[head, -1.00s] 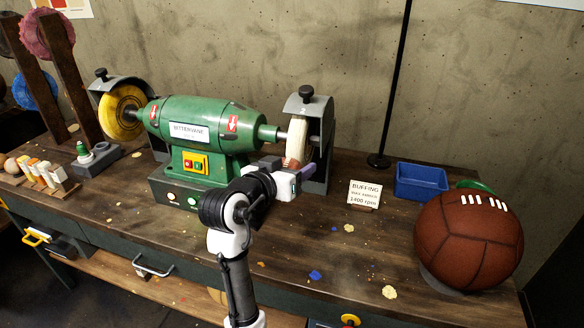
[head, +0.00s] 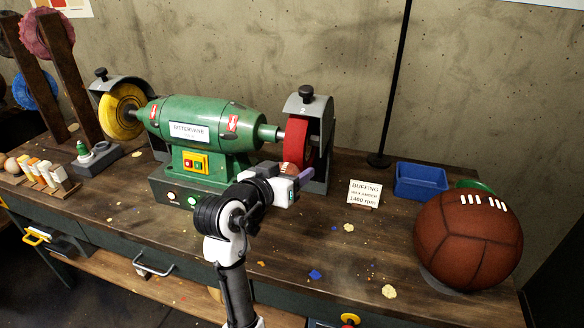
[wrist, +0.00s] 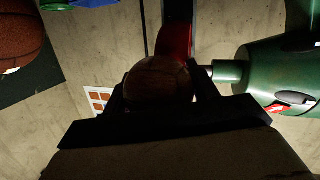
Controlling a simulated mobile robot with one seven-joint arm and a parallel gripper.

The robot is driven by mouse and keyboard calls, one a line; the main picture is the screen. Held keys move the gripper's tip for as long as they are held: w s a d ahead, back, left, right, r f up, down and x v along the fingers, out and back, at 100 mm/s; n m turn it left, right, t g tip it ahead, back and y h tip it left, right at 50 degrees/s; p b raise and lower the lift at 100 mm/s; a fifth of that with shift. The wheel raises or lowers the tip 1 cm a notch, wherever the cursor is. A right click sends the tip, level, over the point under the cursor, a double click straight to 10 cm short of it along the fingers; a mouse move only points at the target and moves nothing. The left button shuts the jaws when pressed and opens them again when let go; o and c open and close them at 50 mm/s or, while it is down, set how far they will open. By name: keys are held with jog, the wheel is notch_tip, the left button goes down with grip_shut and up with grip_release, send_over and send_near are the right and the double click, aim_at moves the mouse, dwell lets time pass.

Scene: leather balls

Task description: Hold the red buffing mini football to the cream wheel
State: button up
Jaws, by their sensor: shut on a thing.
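The mini football (wrist: 158,80), dark brownish-red, sits between the two dark fingers of my gripper (wrist: 155,98) in the wrist view. In the head view the ball (head: 287,168) shows small and partly hidden by my gripper (head: 291,176), which is shut on it. The right-hand wheel (head: 296,142) of the green grinder now looks red, not cream, under its grey guard. The ball is just in front of its lower part; the red wheel (wrist: 174,38) also shows right behind the ball in the wrist view. I cannot tell whether they touch.
The green grinder (head: 208,124) has a yellow wheel (head: 121,111) at its left end. A buffing sign (head: 364,193), a blue tray (head: 420,181) and a large brown ball (head: 468,240) stand to the right. The front middle of the bench is mostly clear.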

jog(key=shift+s+a+f, duration=0.15)
jog(key=shift+s+a, duration=0.15)
jog(key=shift+s, duration=0.55)
jog(key=shift+s+a+f, duration=0.1)
jog(key=shift+s+a, duration=0.2)
jog(key=shift+s, duration=0.6)
jog(key=shift+s+a+f, duration=0.15)
jog(key=shift+s+a, duration=0.15)
jog(key=shift+s, duration=0.55)
